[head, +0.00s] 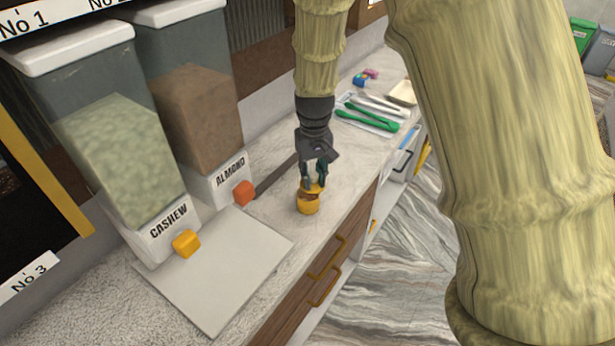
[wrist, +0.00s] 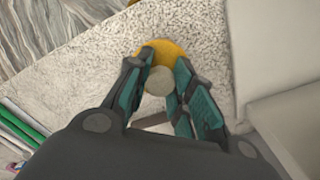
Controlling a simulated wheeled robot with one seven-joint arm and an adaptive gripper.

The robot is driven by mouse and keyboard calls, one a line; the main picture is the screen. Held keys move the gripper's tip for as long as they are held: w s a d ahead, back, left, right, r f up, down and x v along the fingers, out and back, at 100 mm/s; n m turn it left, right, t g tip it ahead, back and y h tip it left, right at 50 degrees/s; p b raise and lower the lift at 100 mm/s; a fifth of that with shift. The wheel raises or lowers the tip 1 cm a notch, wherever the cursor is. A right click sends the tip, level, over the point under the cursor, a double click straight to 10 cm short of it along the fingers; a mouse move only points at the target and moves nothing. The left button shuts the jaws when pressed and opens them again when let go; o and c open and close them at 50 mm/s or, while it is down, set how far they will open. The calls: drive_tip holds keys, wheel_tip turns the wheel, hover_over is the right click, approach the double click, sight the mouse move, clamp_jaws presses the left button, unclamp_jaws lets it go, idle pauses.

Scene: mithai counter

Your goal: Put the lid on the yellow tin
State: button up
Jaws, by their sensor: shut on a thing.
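The yellow tin (head: 307,205) stands on the counter near its front edge, with a brown inside showing at its top. My gripper (head: 314,178) is right above it, pointing down, shut on the yellow lid (head: 314,187). The lid is at the tin's mouth; a brown gap shows between them, and I cannot tell whether they touch. In the wrist view, a pale round piece (wrist: 160,80), seemingly the lid's knob, sits between my fingertips, with yellow (wrist: 172,48) beyond it. My fingers hide much of the lid.
Cashew (head: 160,225) and almond (head: 220,185) dispensers stand left of the tin. A pale board (head: 215,275) lies in front of them. A tray with green tongs (head: 372,117) lies farther back. The counter's front edge, with drawers (head: 325,275) below, is close on the right.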

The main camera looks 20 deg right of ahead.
drive_tip(key=shift+w+a+f, duration=0.15)
drive_tip(key=shift+w+a, duration=0.25)
drive_tip(key=shift+w, duration=0.3)
drive_tip(key=shift+f+p, duration=1.1)
drive_tip(key=shift+f, duration=0.6)
drive_tip(key=shift+f, duration=0.4)
drive_tip(key=o, duration=0.9)
drive_tip(key=shift+s, duration=0.1)
drive_tip(key=shift+c, duration=0.2)
drive_tip(key=shift+r+b, duration=2.1)
drive_tip(key=shift+r, duration=4.35)
